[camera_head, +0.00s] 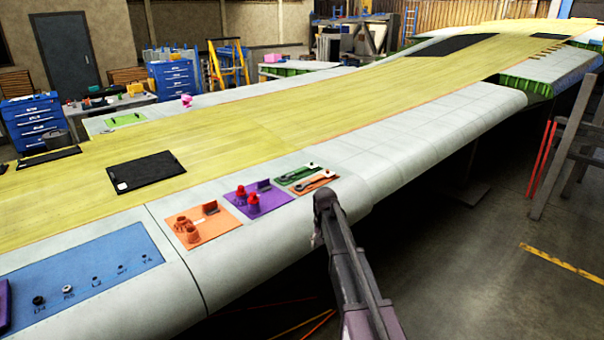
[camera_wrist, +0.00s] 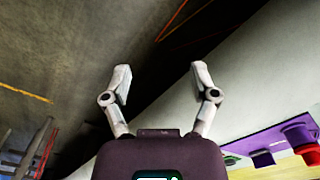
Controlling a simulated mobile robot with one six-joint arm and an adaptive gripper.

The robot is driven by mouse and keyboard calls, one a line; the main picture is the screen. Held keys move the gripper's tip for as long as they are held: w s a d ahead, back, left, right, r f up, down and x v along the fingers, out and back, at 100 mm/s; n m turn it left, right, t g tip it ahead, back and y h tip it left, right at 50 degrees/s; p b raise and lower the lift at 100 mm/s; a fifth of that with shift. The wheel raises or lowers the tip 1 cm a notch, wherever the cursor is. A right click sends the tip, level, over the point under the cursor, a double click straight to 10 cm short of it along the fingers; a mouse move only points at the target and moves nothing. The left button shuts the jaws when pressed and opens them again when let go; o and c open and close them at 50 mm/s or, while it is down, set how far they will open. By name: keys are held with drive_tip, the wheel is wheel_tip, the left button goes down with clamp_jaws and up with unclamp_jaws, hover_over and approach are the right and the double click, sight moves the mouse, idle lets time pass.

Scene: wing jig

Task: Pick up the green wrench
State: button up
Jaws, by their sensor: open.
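In the head view a green mat (camera_head: 287,180) lies on the wing's near edge with a wrench (camera_head: 300,172) on it. The wrench is small and its own colour is hard to tell. An orange strip (camera_head: 316,187) with a second wrench-like tool lies right beside it. My gripper is open and empty in the wrist view (camera_wrist: 161,75), its two pale fingers spread apart. It is off the wing's edge, in front of the mats. No wrench shows clearly in the wrist view.
Left of the green mat are a purple mat (camera_head: 268,205) with red pieces and an orange mat (camera_head: 212,236) with orange pieces. A blue mat (camera_head: 110,262) lies farther left. The pale wing edge (camera_head: 400,155) to the right is bare. Grey posts (camera_head: 563,150) stand at far right.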

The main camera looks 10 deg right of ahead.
drive_tip(key=s+f+n+b, duration=0.1)
drive_tip(key=s+f+b, duration=0.2)
drive_tip(key=s, duration=1)
drive_tip(key=s+f+n+b, duration=0.2)
drive_tip(key=s+f+b, duration=0.2)
drive_tip(key=s, duration=1)
drive_tip(key=shift+s+d+f, duration=0.2)
drive_tip(key=shift+d+f, duration=0.05)
drive_tip(key=shift+d, duration=0.1)
